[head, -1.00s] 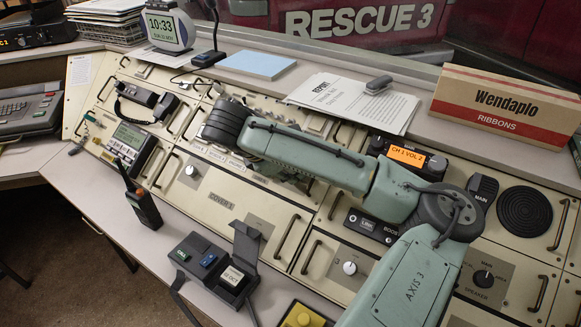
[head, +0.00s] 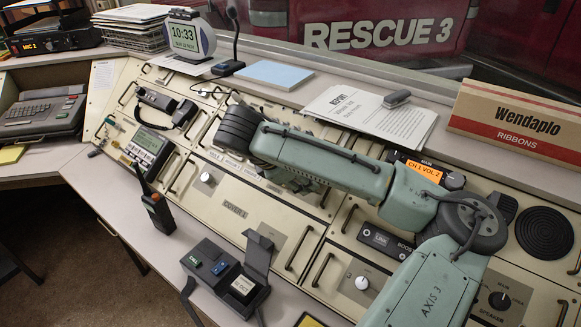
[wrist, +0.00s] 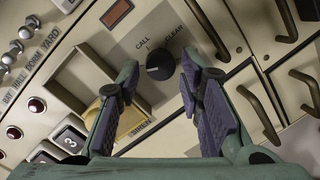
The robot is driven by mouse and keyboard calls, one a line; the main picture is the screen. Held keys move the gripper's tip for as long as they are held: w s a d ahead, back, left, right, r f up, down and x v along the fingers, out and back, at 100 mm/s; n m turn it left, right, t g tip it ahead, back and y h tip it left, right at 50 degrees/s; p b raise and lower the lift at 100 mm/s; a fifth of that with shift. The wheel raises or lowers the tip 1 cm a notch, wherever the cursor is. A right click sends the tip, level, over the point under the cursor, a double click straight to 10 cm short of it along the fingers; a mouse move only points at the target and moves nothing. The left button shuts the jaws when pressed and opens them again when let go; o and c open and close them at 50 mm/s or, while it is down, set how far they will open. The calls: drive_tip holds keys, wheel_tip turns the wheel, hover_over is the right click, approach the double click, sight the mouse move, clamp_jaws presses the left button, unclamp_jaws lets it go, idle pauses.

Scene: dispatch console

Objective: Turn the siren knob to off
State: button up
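A black knob (wrist: 160,65) with a white pointer mark sits on the cream panel in the wrist view, between the words CALL and CLEAR. In the head view, my arm hides the gripper and this knob. Other knobs show there: a white one (head: 207,177), another white one (head: 362,283) and a black speaker knob (head: 499,300).
The wrist view shows a square recessed frame with a yellow piece (wrist: 125,118) by the left finger, toggle switches (wrist: 22,38) at left, and handles (wrist: 258,115) at right. In the head view, a radio (head: 157,212) and an open box (head: 240,285) stand on the front ledge.

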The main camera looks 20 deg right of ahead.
drive_tip(key=v, duration=1)
drive_tip(key=shift+a+r, duration=0.15)
drive_tip(key=shift+r, duration=0.05)
drive_tip(key=shift+s, duration=0.1)
